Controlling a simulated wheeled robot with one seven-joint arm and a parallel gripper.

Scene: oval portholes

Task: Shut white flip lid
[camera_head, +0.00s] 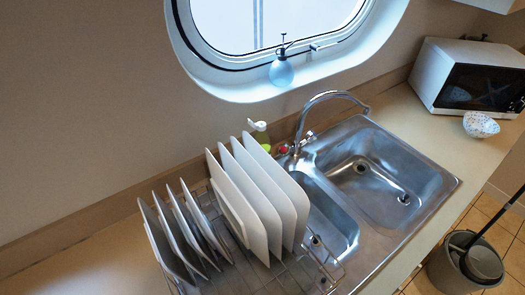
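A small bottle with yellow-green contents (262,139) stands behind the white plates, at the back edge of the counter by the wall. A white top (256,125) shows on it, tilted to the left. It is too small to tell whether this is the flip lid or how far it is open. The plates hide the lower part of the bottle. No other white flip lid can be made out. My gripper is not in view.
A wire dish rack (290,272) with white plates (262,195) and grey plates (180,235) stands left of the steel sink (385,180). A curved faucet (330,97) rises behind it. A microwave (470,80), a patterned bowl (481,124) and a grey bucket (468,265) are at right.

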